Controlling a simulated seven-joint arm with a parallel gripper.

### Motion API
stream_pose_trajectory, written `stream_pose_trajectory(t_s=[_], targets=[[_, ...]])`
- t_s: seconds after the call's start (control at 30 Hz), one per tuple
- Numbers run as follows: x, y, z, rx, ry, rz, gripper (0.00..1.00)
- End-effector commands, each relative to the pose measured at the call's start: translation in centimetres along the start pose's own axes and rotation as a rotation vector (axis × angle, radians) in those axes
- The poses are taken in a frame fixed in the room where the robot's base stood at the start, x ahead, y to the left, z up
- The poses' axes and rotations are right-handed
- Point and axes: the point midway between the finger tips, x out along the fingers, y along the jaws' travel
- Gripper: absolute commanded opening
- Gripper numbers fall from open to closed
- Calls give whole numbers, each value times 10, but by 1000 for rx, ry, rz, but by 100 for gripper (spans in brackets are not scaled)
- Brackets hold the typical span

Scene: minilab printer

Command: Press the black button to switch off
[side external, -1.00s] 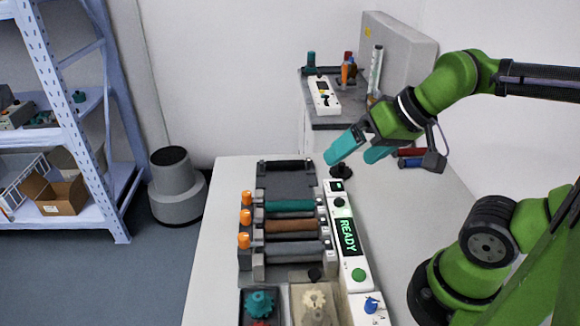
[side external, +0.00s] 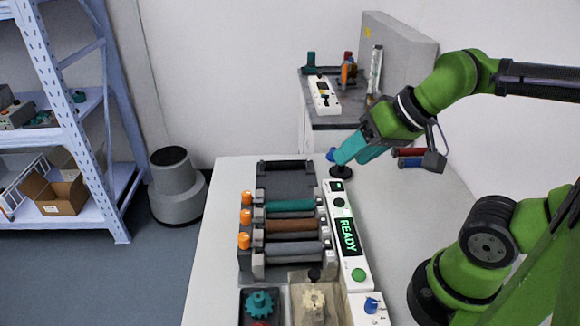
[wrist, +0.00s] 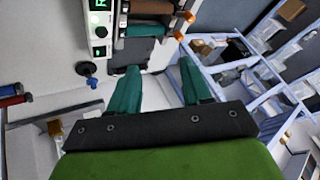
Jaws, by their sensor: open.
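The white control panel (side external: 349,255) lies along the right side of the printer. A round black button (side external: 339,202) sits on it, between a small dark display and the lit green "READY" screen (side external: 348,237). A green button (side external: 358,275) is at the near end. In the wrist view, the black button (wrist: 101,31) is at the upper left. My gripper (side external: 350,152) is above and beyond the panel's far end, away from the button. The wrist view shows my gripper (wrist: 158,68) open with its teal fingers apart and nothing between them.
A black round base with a blue top (wrist: 91,80) stands just beyond the panel. Rollers with orange knobs (side external: 244,218) lie left of the panel. A blue knob (side external: 371,305) is near its close end.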

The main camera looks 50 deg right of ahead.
Motion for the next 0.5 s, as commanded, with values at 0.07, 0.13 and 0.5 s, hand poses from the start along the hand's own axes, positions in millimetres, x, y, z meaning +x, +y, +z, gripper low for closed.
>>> stream_pose_trajectory(t_s=[0.07, 0.13, 0.5], targets=[[0, 0, 0, 0, 0, 0, 36], [0, 0, 0, 0, 0, 0, 25], [0, 0, 0, 0, 0, 0, 0]])
